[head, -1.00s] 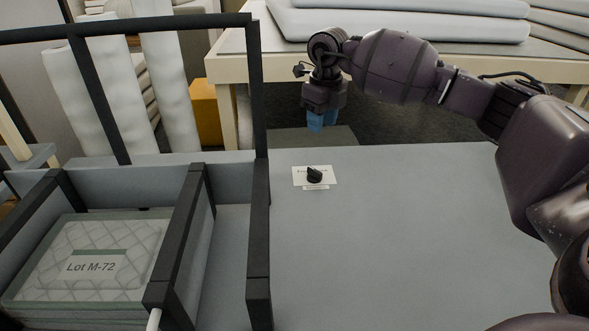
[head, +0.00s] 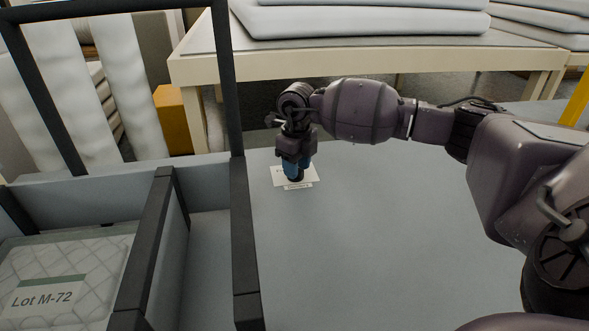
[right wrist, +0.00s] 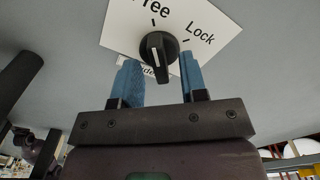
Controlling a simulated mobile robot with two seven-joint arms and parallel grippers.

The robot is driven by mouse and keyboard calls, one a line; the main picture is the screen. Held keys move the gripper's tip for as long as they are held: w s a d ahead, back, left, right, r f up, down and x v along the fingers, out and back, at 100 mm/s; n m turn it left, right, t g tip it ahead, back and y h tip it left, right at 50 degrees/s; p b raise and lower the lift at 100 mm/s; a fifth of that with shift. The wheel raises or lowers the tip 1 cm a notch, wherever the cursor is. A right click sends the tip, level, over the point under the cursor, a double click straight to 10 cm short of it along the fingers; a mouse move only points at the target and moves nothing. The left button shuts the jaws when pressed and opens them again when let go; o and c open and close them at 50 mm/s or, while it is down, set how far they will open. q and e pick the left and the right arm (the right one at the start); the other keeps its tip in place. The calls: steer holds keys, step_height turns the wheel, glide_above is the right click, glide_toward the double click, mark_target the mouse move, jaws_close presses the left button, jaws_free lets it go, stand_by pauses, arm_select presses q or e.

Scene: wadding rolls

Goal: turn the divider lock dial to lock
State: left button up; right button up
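The divider lock dial (right wrist: 158,47) is a black knob on a white plate (right wrist: 205,20) marked "Free" and "Lock". Its raised grip lines up roughly with the tick by "Free", not with the one by "Lock". In the head view the plate (head: 310,174) lies on the grey table, and my gripper mostly hides the dial. My right gripper (head: 296,174) points down over the dial. In the right wrist view its blue fingers (right wrist: 160,62) are open, one on each side of the dial's near part, with gaps visible. My left gripper is out of view.
A black-framed divider rack (head: 160,230) stands left of the plate, with a quilted pack labelled "Lot M-72" (head: 45,295) in its left compartment. A cream table (head: 350,68) with white wadding stands behind. The grey surface right of the plate is clear.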

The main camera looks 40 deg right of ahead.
steer(key=shift+f, duration=0.3)
jaws_close()
